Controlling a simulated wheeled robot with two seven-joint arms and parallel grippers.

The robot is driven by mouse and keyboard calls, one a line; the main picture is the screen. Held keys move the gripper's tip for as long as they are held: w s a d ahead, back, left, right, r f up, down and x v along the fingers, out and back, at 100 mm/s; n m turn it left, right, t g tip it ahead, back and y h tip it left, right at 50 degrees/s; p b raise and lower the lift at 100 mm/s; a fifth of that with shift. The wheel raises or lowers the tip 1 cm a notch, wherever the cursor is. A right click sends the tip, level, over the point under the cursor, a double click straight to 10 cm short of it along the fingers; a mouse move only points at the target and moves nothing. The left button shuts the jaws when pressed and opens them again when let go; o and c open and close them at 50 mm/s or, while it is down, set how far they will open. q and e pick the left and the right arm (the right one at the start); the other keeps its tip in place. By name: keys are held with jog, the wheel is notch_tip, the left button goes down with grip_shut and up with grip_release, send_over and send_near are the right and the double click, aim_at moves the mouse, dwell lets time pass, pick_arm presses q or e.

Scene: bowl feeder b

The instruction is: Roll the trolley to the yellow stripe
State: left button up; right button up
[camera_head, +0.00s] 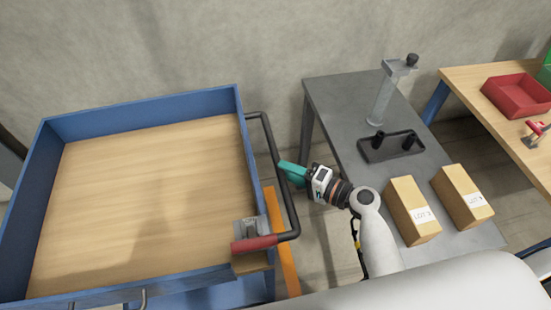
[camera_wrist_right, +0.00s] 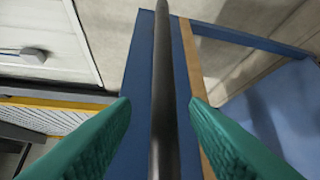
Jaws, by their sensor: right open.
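The trolley has a blue frame (camera_head: 140,112) and a wooden deck (camera_head: 140,190), and fills the left of the head view. Its black handle bar (camera_head: 275,150) stands out on its right side. My right gripper (camera_head: 287,173) has teal fingers and is at this bar. In the right wrist view the bar (camera_wrist_right: 162,90) runs between the two open fingers (camera_wrist_right: 160,130), with gaps on both sides. An orange-yellow stripe (camera_head: 281,240) shows low between the trolley and the handle, partly hidden by them. My left gripper is not in view.
A red-handled metal part (camera_head: 252,240) sits at the trolley's near right corner. A grey table (camera_head: 340,105) on the right bears a black tray (camera_head: 375,152), a metal stand (camera_head: 385,95) and two cardboard boxes (camera_head: 412,210). Farther right, a wooden bench (camera_head: 470,85) holds a red bin (camera_head: 515,97).

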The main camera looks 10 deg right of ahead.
aim_at(276, 164)
jog(key=shift+x, duration=2.35)
jog(key=shift+w, duration=0.1)
jog(key=shift+c, duration=0.4)
jog(key=shift+d, duration=0.1)
grip_shut()
